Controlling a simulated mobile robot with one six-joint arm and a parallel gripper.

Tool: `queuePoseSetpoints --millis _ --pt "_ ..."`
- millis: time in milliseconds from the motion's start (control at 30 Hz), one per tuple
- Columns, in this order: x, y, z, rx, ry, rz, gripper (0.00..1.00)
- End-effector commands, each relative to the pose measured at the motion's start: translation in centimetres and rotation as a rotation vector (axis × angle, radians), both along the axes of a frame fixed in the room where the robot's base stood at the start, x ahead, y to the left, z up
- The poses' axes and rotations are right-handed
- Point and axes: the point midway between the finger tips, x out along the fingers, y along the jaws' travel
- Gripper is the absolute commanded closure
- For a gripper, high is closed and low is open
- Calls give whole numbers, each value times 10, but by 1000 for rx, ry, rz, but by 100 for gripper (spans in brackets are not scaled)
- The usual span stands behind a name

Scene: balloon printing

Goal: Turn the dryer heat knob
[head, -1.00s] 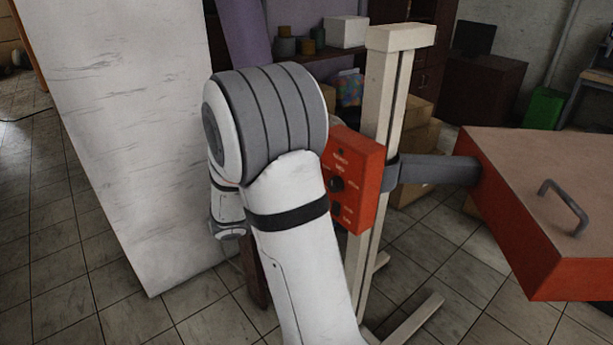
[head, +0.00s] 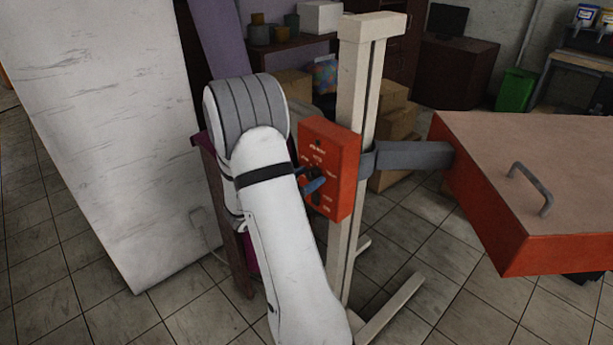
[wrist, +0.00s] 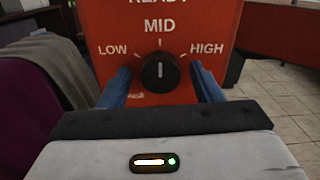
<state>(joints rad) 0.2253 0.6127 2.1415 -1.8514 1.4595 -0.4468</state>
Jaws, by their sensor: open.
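The dryer heat knob (wrist: 159,72) is round and black, on the front of the red control box (head: 338,145). Its white mark points up at MID, between LOW on the left and HIGH on the right. My gripper (wrist: 160,70) is open, with one blue finger on each side of the knob and a gap visible on both sides. In the head view, my gripper (head: 310,178) is at the box front, and the fingers partly cover the knob.
The box is fixed to a cream upright post (head: 352,100). A grey arm (head: 412,158) joins the post to a red dryer head (head: 530,190) on the right. A tall white panel (head: 110,130) stands at left.

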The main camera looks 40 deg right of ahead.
Motion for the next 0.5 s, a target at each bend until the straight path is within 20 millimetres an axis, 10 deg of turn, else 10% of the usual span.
queuePoseSetpoints --millis 267,500 --pt "0 -1 0 1 0 1 42" --pt "0 -1 0 1 0 1 61"
